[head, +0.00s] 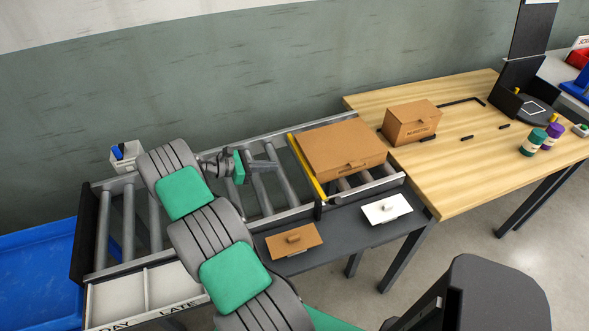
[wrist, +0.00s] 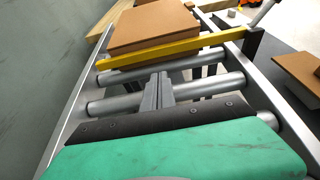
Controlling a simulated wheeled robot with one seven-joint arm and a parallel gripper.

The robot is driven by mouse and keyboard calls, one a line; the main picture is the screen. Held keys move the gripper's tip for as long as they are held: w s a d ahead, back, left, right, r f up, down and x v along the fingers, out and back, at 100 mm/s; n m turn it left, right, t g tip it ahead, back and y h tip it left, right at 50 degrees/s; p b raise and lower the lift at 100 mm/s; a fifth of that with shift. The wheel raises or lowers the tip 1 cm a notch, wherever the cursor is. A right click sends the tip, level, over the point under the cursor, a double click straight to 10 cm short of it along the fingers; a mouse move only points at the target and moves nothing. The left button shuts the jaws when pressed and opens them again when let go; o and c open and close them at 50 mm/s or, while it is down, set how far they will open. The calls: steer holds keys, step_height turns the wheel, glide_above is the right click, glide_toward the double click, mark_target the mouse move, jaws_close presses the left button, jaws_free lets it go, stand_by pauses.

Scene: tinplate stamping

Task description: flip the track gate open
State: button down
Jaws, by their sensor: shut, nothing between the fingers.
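The track gate is a yellow bar (head: 306,170) lying across the roller track, in front of a flat brown carton (head: 342,147). In the wrist view the yellow bar (wrist: 165,49) spans the track from rail to rail, with the carton (wrist: 152,28) just beyond it. A dark post (wrist: 252,44) stands at its right end. My gripper (head: 274,165) is over the rollers, left of the bar and apart from it. In the wrist view my gripper (wrist: 157,80) has its fingers together, empty, pointing toward the bar's middle.
Grey rollers (wrist: 118,104) lie bare under my gripper. A dark shelf (head: 340,229) beside the track holds a brown plate (head: 294,241) and a white plate (head: 387,208), each with a knob. A smaller carton (head: 411,122) stands on the wooden table (head: 465,185). The wall is close behind.

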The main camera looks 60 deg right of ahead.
mark_target(282, 175)
steer(key=b+x, duration=0.2)
steer(key=b, duration=0.1)
steer(key=f+b+x, duration=0.1)
steer(key=b+x, duration=0.1)
steer(key=b, duration=0.1)
steer(key=shift+s+f+b, duration=0.1)
steer(key=shift+s+b, duration=0.05)
steer(key=shift+b, duration=0.15)
steer(key=shift+r+p+x, duration=0.2)
steer(key=shift+p+x, duration=0.2)
steer(key=shift+x, duration=0.8)
steer(key=shift+r+p+x, duration=0.25)
steer(key=shift+p+x, duration=0.1)
steer(key=shift+x, duration=0.8)
steer(key=shift+s+d+r, duration=0.1)
steer(key=shift+s+d, duration=0.05)
